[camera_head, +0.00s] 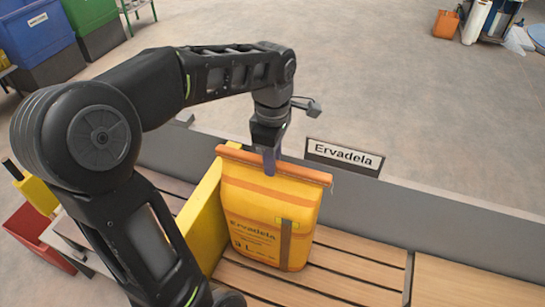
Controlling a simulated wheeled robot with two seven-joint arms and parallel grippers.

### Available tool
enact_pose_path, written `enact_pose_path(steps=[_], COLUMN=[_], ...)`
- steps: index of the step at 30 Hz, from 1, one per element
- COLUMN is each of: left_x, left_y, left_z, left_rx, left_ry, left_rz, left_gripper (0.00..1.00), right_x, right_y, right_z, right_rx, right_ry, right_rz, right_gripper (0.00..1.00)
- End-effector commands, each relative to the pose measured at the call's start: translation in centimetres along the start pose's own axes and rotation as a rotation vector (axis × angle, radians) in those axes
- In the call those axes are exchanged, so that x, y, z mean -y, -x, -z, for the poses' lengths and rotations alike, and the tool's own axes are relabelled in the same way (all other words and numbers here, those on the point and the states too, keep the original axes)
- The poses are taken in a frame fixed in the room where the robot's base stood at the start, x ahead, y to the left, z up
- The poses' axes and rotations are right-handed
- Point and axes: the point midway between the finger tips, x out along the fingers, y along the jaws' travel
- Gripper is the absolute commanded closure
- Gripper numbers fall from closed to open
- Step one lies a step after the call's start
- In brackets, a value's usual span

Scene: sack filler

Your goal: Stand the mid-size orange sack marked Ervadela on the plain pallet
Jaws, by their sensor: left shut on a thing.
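The orange sack (258,210) marked Ervadela is upright, with a folded darker orange top. My left gripper (270,160) comes down from above and is shut on the middle of that top edge. The sack's base is over wooden slats (345,268); I cannot tell whether it rests on them or hangs just above. A sign (345,157) reading Ervadela stands behind the sack, to its right. My right gripper is not in view. I cannot tell from this view which surface is the plain pallet.
A yellow panel (203,222) stands close along the sack's left side. A grey rail (440,222) runs behind the slats. The slats right of the sack are bare. A red bin (36,238) is at the left, and blue and green bins are far left.

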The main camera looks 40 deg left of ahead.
Motion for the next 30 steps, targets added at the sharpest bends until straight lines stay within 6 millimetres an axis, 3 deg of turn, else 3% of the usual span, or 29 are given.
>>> enact_pose_path(steps=[7, 20, 21, 30], left_x=[-0.1, -0.1, -0.1, -0.1], left_y=[-2.1, -2.4, -2.4, -2.5], left_z=[0.0, 0.0, 0.0, 0.0], left_rx=[0.0, 0.0, 0.0, 0.0], left_ry=[-0.001, -0.001, -0.001, 0.0], left_rz=[-0.005, -0.005, -0.005, -0.002], left_gripper=[1.0, 1.0, 0.79, 0.55], right_x=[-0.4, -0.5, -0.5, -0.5], right_y=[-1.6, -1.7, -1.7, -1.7], right_z=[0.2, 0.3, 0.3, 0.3], right_rx=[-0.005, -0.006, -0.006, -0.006], right_ry=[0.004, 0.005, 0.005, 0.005], right_rz=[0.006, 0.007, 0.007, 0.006], right_gripper=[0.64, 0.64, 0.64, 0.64])
